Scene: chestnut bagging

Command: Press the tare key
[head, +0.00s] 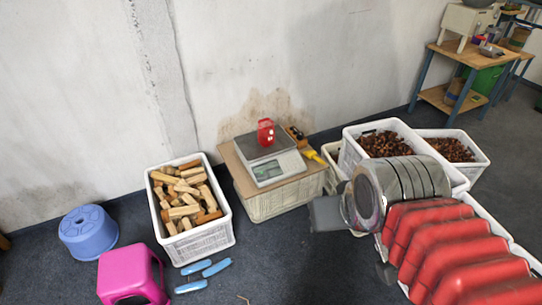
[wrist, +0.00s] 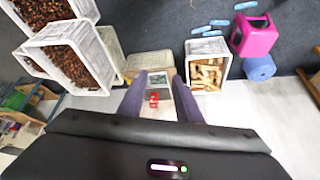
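The scale (head: 278,168) stands on a board over a white crate left of my arm in the head view. It has a grey pan at the back and a pale front panel with a greenish display; single keys are too small to tell. A red container (head: 266,132) stands on its pan. In the wrist view, which looks from the opposite side, the scale (wrist: 158,79) and the red container (wrist: 154,98) show between the fingers of my gripper (wrist: 158,75). My gripper is open, its fingers apart and nothing between them. It is apart from the scale.
A crate of wood blocks (head: 228,238) stands left of the scale. Chestnut crates (head: 352,152) stand right of it, close to my arm. A yellow-handled tool (head: 312,155) lies beside the scale. A pink stool (head: 130,278) and blue stool (head: 88,232) are left. The wall is behind.

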